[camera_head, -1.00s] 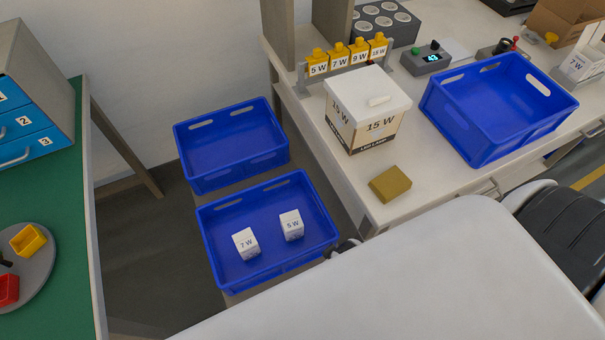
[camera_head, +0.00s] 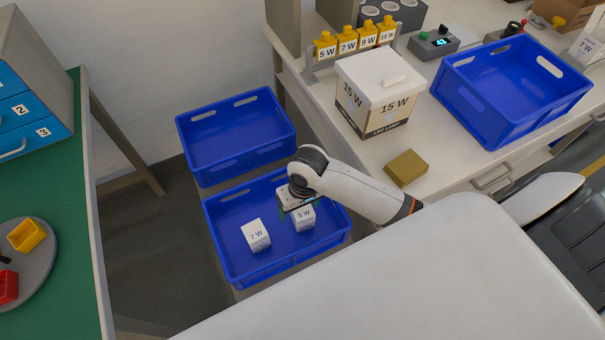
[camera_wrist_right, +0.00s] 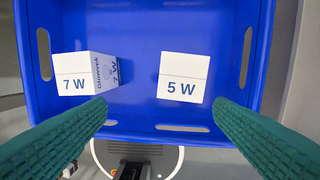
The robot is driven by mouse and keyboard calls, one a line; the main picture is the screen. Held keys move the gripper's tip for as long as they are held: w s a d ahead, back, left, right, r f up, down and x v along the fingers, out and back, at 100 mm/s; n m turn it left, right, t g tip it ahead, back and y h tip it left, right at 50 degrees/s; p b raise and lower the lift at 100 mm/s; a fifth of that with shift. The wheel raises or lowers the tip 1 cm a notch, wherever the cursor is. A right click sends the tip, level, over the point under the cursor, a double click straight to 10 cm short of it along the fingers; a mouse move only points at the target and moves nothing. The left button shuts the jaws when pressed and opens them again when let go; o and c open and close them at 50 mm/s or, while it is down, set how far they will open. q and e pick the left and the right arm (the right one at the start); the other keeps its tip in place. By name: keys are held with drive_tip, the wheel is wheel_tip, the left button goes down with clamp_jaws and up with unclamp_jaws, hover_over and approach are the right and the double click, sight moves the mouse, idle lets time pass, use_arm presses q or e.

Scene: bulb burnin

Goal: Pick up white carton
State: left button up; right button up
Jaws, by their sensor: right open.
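Two small white cartons lie in the lower blue crate (camera_head: 222,235): the 7 W carton (camera_head: 256,236) on the left and the 5 W carton (camera_head: 304,220) on the right. My right gripper (camera_head: 297,206) is above the crate, over the 5 W carton, and partly hides it in the head view. In the right wrist view its green fingers (camera_wrist_right: 160,107) are wide apart and empty. There the 5 W carton (camera_wrist_right: 184,77) shows beyond and between the fingertips, and the 7 W carton (camera_wrist_right: 88,75) lies to the left. My left gripper is out of view.
An empty blue crate (camera_head: 236,137) stands behind. The bench holds a white-lidded 15 W box (camera_head: 372,105), a tan block (camera_head: 406,168), another blue crate (camera_head: 512,92) and a bulb rack (camera_head: 352,48). The crate walls surround the two cartons.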

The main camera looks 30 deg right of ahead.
sight(303, 210)
drive_tip(key=shift+w+d+r+m+g+h, duration=0.15)
drive_tip(key=shift+w+d+r+m, duration=0.1)
drive_tip(key=shift+w+d, duration=0.3)
drive_tip(key=shift+w+d+r+m+g+h, duration=0.15)
drive_tip(key=shift+w+d+r+m, duration=0.1)
drive_tip(key=shift+w+d, duration=0.3)
drive_tip(key=shift+d+f, duration=0.2)
drive_tip(key=shift+f, duration=0.05)
drive_tip(key=f+b, duration=0.1)
drive_tip(key=f, duration=1)
drive_tip(key=shift+a+f+b, duration=0.15)
drive_tip(key=shift+a+b, duration=0.05)
drive_tip(key=shift+b, duration=0.2)
drive_tip(key=shift+c, duration=0.4)
drive_tip(key=c, duration=1)
